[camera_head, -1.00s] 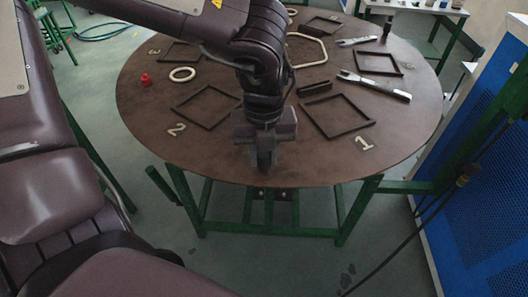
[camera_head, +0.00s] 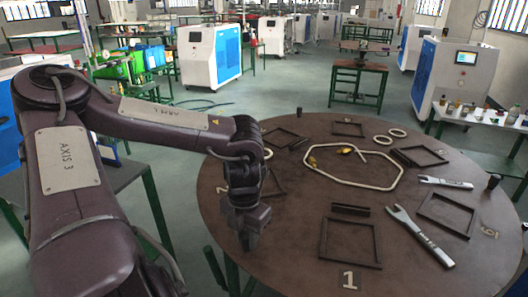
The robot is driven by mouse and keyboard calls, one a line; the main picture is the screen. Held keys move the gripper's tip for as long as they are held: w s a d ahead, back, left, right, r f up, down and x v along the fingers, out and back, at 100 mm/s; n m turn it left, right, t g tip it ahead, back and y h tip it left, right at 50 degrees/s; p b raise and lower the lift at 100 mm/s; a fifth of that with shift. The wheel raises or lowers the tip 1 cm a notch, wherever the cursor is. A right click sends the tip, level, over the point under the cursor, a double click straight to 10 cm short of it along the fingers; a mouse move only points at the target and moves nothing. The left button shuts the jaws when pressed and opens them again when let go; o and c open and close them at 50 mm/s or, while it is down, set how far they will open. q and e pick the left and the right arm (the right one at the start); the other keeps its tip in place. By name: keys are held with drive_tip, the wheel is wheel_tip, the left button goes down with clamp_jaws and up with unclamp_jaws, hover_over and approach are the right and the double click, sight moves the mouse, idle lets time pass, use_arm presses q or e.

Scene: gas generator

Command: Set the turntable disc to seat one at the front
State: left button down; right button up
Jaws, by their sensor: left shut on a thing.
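The turntable disc (camera_head: 300,236) is a large round brown top on a green stand. The numeral 1 (camera_head: 349,280) lies near its front edge, in front of a dark square frame (camera_head: 350,243), right of my left gripper. The numeral 2 (camera_head: 222,190) is at the left edge, partly behind my arm. The numeral 6 (camera_head: 490,232) is at the right edge. My left gripper (camera_head: 247,241) points down at the rim between numerals 2 and 1. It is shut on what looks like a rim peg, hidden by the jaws. My right gripper is out of view.
The disc carries a cream bent tube (camera_head: 334,181), cream rings (camera_head: 397,133), a large wrench (camera_head: 421,238), a smaller wrench (camera_head: 446,182) and more frames. Dark pegs (camera_head: 494,181) stand at the rim. A white table (camera_head: 478,119) is close at the right.

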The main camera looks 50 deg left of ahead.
use_arm(q)
drive_tip(key=shift+m, duration=0.5)
drive_tip(key=a, duration=0.5)
drive_tip(key=shift+s+a, duration=0.1)
drive_tip(key=shift+d, duration=0.35)
drive_tip(key=c, duration=1.4)
unclamp_jaws()
drive_tip(key=shift+c, duration=0.2)
drive_tip(key=o, duration=0.3)
drive_tip(key=shift+s+a, duration=0.1)
wheel_tip(320, 180, up, 8)
drive_tip(key=shift+b, duration=0.3)
drive_tip(key=shift+f, duration=0.1)
